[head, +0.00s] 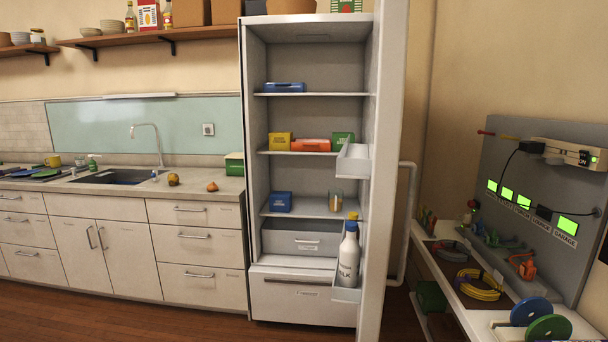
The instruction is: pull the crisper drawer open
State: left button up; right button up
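The fridge stands with its door (387,190) swung open to the right. The crisper drawer (285,240) is the grey drawer under the lowest shelf, with a small pale handle or label on its front. It looks pushed in. A second, larger drawer (300,310) with a dark handle slot sits below it and is closed. A white bottle (348,262) stands in the low door bin (346,295), just right of the crisper's front. Neither of my grippers shows in the head view.
The shelf (305,214) above the crisper holds a blue box (281,202) and a jar (335,202). The door's lower bin lies close to the crisper's right side. The wooden floor before the fridge looks clear. A cluttered workbench (470,290) stands at the right.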

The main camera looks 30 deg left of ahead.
aim_at(325, 244)
jog(key=u, duration=0.9)
jog(key=i+j+z, duration=0.3)
jog(key=i+j, duration=0.15)
jog(key=i+j+z, duration=0.3)
jog(key=i+j, duration=0.25)
jog(key=i+j+z, duration=0.35)
jog(key=j, duration=0.3)
